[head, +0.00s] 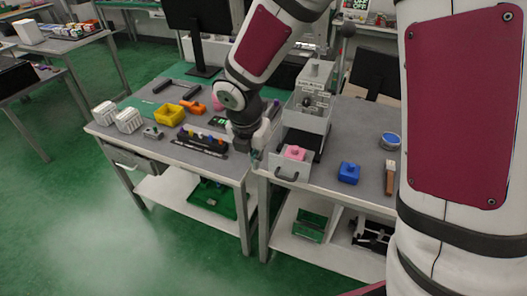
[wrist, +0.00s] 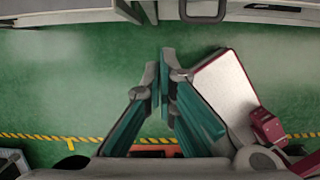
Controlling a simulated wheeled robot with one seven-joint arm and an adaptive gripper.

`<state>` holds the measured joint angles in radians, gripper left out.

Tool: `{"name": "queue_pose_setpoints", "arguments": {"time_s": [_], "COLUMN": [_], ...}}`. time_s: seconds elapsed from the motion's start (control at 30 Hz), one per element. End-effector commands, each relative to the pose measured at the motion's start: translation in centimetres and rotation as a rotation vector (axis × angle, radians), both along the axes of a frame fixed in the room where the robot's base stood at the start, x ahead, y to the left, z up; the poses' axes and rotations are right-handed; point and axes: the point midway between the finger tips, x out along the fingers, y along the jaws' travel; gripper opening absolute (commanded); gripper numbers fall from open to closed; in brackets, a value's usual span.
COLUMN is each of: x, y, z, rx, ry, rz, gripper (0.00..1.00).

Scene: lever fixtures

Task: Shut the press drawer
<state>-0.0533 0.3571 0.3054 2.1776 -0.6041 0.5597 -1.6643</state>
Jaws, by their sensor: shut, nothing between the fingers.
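The press (head: 312,95) is a grey machine standing on the right-hand workbench. Its drawer (head: 275,166) is pulled out toward the bench's front edge, with a dark handle (head: 286,177) on its front. A pink block (head: 294,153) sits in the drawer. My gripper (head: 255,156) points down just left of the drawer front; I cannot tell whether it touches it. In the wrist view my teal fingers (wrist: 160,62) are together and hold nothing. The handle also shows at the top of that view (wrist: 204,17), ahead of the fingertips and apart from them.
A blue block (head: 348,173), a blue round container (head: 390,141) and a brown block (head: 390,178) stand right of the drawer. Left are a black rack (head: 201,143) and a yellow bin (head: 169,114). Green floor (head: 110,235) in front of the benches is open.

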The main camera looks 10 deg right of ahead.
Motion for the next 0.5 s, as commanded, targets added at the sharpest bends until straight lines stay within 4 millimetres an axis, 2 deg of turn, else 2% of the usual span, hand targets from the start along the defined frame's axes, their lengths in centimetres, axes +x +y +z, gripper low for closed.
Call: {"name": "queue_pose_setpoints", "arguments": {"time_s": [0.17,0.5], "x": [0.3,1.4], "y": [-0.1,-1.0], "z": [-1.6,-7.5], "rx": [-0.003,-0.004], "ry": [0.006,0.008], "rz": [0.015,0.013], "gripper": [0.0,0.0]}}
